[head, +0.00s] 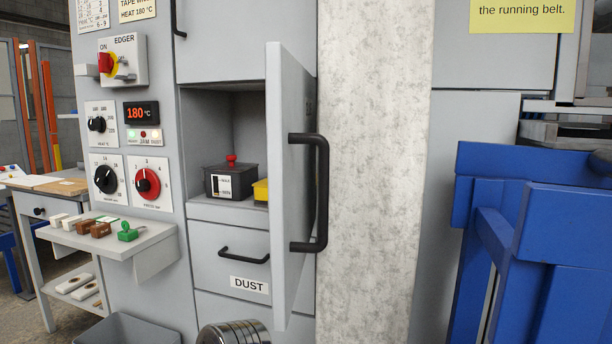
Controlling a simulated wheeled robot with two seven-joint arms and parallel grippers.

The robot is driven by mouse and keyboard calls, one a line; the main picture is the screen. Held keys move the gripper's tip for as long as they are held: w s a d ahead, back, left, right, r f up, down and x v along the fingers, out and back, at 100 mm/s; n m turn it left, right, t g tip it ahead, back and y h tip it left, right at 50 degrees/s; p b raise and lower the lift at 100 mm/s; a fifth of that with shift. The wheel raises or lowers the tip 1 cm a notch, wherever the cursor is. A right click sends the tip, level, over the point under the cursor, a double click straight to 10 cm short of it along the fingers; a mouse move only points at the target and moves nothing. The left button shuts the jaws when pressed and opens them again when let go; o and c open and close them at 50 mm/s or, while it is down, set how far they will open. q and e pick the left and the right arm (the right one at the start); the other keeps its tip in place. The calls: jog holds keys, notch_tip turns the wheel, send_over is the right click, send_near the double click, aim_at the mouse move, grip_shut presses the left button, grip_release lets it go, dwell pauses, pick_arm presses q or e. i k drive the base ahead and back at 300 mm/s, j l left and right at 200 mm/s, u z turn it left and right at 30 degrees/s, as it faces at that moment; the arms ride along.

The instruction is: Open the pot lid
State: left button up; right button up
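The pot (222,187) is a dark, box-shaped container with a white label on its front. It stands on the shelf inside an open grey cabinet compartment. Its dark lid (230,169) has a red knob (231,159) on top and appears to sit closed on the pot. The grey cabinet door (291,180) stands swung open to the right of the pot, with a black bar handle (322,190). Neither of my grippers is in view.
A yellow object (261,190) beside the pot is partly hidden by the door. Below are a drawer labelled DUST (249,285) and a ribbed metal cylinder (233,333). A side shelf (108,238) holds small blocks and a green stamp-like piece. A blue frame (560,230) fills the right.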

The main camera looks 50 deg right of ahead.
aim_at(231, 166)
jog(key=i+z, duration=0.35)
jog(key=i, duration=0.2)
jog(key=i+j+z, duration=0.7)
jog(key=k+j, duration=0.05)
jog(key=k, duration=0.05)
